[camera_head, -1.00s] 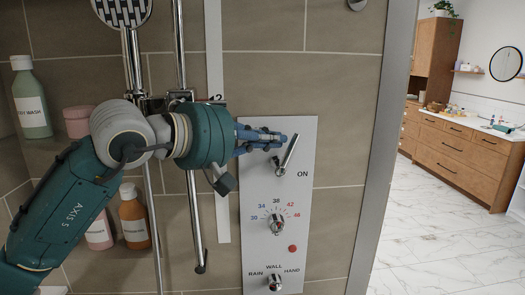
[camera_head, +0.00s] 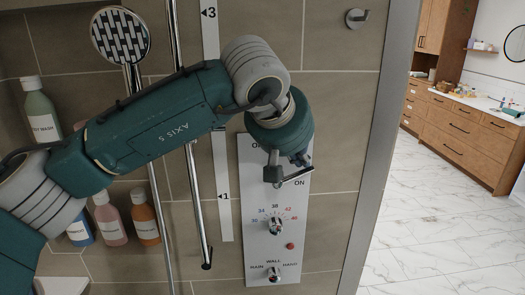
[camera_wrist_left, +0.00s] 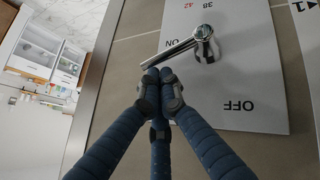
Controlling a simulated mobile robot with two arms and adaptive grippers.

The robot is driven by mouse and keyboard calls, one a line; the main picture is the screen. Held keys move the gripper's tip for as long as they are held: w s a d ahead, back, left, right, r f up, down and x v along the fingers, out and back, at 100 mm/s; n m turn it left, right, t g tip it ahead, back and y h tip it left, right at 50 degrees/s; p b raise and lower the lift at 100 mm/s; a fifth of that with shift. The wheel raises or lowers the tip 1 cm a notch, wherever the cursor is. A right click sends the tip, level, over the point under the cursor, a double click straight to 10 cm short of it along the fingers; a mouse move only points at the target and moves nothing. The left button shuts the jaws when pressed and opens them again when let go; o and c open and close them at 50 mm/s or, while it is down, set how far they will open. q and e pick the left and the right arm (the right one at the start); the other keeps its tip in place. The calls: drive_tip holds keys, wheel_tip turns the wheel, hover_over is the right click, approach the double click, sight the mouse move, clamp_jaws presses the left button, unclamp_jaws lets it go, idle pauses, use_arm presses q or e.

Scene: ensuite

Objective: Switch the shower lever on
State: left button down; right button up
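The silver shower lever (camera_head: 296,176) sits on the upper part of the white control panel (camera_head: 258,240). In the head view it points right and slightly up. In the left wrist view the lever (camera_wrist_left: 172,52) runs from its round pivot toward the left, beside the ON label. My left gripper (camera_head: 300,160) is in front of the panel's top, just above the lever; its hand hides part of the panel. In the left wrist view the fingertips of the left gripper (camera_wrist_left: 155,82) are together and empty, close beside the lever's free end. My right gripper is not in view.
A temperature dial (camera_head: 275,226) and a lower selector knob (camera_head: 274,273) are on the panel below. A shower head (camera_head: 120,36) and vertical rail stand at left, with bottles (camera_head: 145,222) on shelves behind my arm. A metal wall edge (camera_head: 375,150) borders the right.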

use_arm(q)
drive_tip(key=shift+d+f, duration=0.1)
drive_tip(key=shift+f, duration=0.05)
drive_tip(key=shift+a+y+p, duration=0.2)
drive_tip(key=shift+y+p, duration=0.2)
drive_tip(key=shift+p, duration=0.3)
drive_tip(key=shift+f, duration=0.25)
drive_tip(key=shift+f+b, duration=0.3)
drive_tip(key=shift+b, duration=0.05)
drive_tip(key=shift+d+f+y+b, duration=0.3)
drive_tip(key=shift+d+f+b, duration=0.1)
drive_tip(key=shift+d, duration=0.25)
